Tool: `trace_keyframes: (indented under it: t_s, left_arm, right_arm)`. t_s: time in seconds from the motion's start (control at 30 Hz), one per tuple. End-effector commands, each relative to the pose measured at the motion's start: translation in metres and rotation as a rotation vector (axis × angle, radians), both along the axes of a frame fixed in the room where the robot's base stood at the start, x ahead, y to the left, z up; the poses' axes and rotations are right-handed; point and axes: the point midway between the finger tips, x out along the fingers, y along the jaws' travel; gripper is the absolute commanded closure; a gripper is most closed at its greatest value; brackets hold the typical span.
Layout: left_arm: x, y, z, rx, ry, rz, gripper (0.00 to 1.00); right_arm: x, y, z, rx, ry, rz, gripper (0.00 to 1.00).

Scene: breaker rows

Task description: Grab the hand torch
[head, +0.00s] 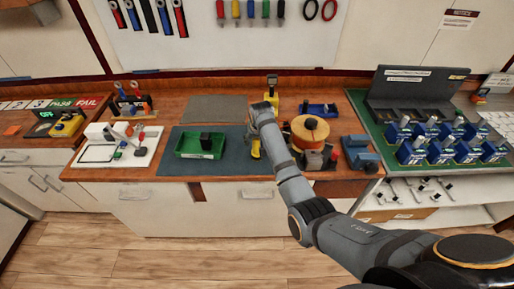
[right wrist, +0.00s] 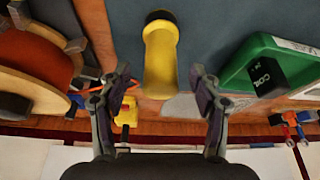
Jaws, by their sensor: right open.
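The hand torch, yellow with a black end, lies on the grey-blue mat in the right wrist view (right wrist: 160,58). In the head view a small part of the torch (head: 256,149) shows beside my right arm. My right gripper (right wrist: 162,86) is open and empty, with one finger on each side of the torch's near end in the picture. I cannot tell how far above it the fingers are. In the head view the gripper (head: 251,132) is partly hidden by its own wrist. My left gripper is not in view.
A green tray (head: 180,154) with a black box stands left of the torch. An orange spool (head: 310,128) stands close on its right. A yellow device (head: 272,88) stands behind. Blue breakers (head: 412,152) fill the green board at right. The grey mat (head: 216,107) at the back is clear.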

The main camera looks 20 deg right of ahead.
Motion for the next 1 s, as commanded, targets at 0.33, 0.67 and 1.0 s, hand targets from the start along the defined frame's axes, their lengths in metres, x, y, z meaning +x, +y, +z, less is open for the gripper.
trace_keyframes:
  t_s: [0.33, 0.67, 1.0]
  left_arm:
    - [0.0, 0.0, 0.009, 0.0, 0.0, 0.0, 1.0]
    - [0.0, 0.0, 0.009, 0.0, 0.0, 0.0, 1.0]
    - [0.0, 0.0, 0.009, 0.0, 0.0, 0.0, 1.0]
  right_arm:
    - [0.015, -0.002, -0.031, 0.001, 0.0, 0.0, 0.36]
    - [0.015, -0.001, -0.031, 0.0, 0.0, 0.0, 0.58]
    - [0.015, -0.001, -0.031, 0.0, 0.0, 0.0, 1.0]
